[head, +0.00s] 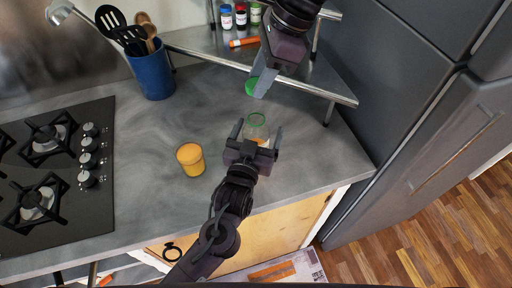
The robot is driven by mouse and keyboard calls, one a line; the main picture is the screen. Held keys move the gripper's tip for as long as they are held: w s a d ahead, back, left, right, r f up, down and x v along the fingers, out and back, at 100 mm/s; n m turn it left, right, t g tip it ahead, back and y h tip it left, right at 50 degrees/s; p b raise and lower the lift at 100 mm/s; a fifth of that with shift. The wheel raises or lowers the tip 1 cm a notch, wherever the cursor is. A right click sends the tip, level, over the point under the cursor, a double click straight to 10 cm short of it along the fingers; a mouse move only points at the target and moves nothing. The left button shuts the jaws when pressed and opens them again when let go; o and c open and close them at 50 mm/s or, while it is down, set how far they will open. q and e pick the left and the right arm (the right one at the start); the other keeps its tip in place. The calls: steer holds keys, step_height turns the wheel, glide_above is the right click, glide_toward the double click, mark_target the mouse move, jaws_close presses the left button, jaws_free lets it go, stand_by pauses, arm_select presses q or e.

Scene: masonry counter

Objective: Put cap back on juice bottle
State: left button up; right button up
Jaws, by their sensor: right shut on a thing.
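The juice bottle (257,128) is clear, with a green ring at its mouth and a bit of orange inside. It stands on the counter, its lower part hidden by my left gripper. My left gripper (258,131) is open, its spread fingers on either side of the bottle with gaps showing. The green cap (251,86) is at the fingertips of my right gripper (259,82), which is shut on it. The cap is apart from the bottle, above it in the picture.
An orange cup (191,160) stands left of the bottle. A blue utensil holder (151,74) and a black stove (60,170) are farther left. A metal corner shelf (320,78) holds small jars and an orange tube (244,42). A grey fridge (425,125) borders the right.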

arm_select(q)
steer(key=c, duration=1.5)
steer(key=shift+o, duration=0.2)
arm_select(e)
glide_above(255, 114)
steer(key=d, duration=0.1)
steer(key=shift+f, duration=2.4)
steer(key=shift+f, duration=0.9)
steer(key=shift+f, duration=0.6)
